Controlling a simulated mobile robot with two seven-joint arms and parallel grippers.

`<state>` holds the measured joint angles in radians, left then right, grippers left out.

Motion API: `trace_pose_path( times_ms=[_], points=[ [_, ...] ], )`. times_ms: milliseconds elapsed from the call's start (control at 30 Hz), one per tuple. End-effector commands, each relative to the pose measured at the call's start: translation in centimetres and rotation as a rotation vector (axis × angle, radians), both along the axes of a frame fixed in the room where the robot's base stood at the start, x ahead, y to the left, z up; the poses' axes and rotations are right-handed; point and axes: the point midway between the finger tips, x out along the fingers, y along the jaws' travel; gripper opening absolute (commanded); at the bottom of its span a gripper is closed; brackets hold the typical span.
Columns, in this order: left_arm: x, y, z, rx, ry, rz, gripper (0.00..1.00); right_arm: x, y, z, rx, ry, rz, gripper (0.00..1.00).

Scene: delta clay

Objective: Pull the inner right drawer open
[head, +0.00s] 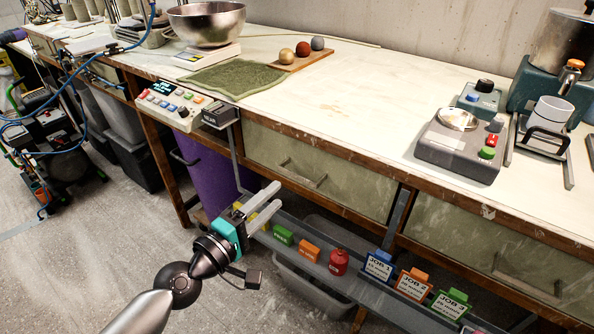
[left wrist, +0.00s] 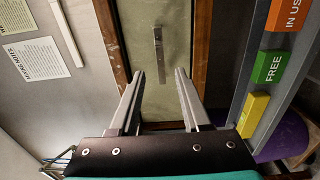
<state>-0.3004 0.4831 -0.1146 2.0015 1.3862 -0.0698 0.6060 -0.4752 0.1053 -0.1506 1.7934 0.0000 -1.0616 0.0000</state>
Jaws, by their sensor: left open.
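Two pale green drawer fronts show under the bench in the head view: a nearer-to-middle drawer (head: 345,187) and one at the far right (head: 465,237). Both look shut. The middle drawer has a metal bar handle (head: 303,175); the far right one has a similar handle (head: 525,285). My left gripper (head: 277,195) is open and empty, in front of and below the middle drawer's handle, apart from it. In the left wrist view a drawer front (left wrist: 170,20) with its handle (left wrist: 158,50) lies ahead, between the open fingers (left wrist: 160,73). My right gripper is not in view.
A grey rail shelf (head: 355,283) with coloured blocks, a red canister (head: 339,262) and job cards (head: 379,266) runs below the drawers, close to my left gripper. A purple bin (head: 205,165) stands under the bench. A control panel (head: 172,104) sits at the bench edge.

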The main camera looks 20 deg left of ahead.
Motion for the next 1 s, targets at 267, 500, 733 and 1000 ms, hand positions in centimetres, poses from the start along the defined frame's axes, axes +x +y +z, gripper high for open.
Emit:
trace_pose_path(
  times_ms=[267,500,733,1000],
  points=[
    [4.0,-1.5,0.2,-0.002,-0.002,0.0,0.47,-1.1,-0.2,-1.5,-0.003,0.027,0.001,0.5],
    [7.0,-2.5,0.0,-0.001,-0.002,0.0,0.47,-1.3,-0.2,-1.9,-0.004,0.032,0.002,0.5],
    [8.1,-3.0,0.0,0.0,0.0,-0.001,0.47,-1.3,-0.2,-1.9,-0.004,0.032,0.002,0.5],
    [8.2,-3.1,0.0,0.001,0.0,-0.001,0.47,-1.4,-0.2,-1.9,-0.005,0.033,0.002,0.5]
  ],
)
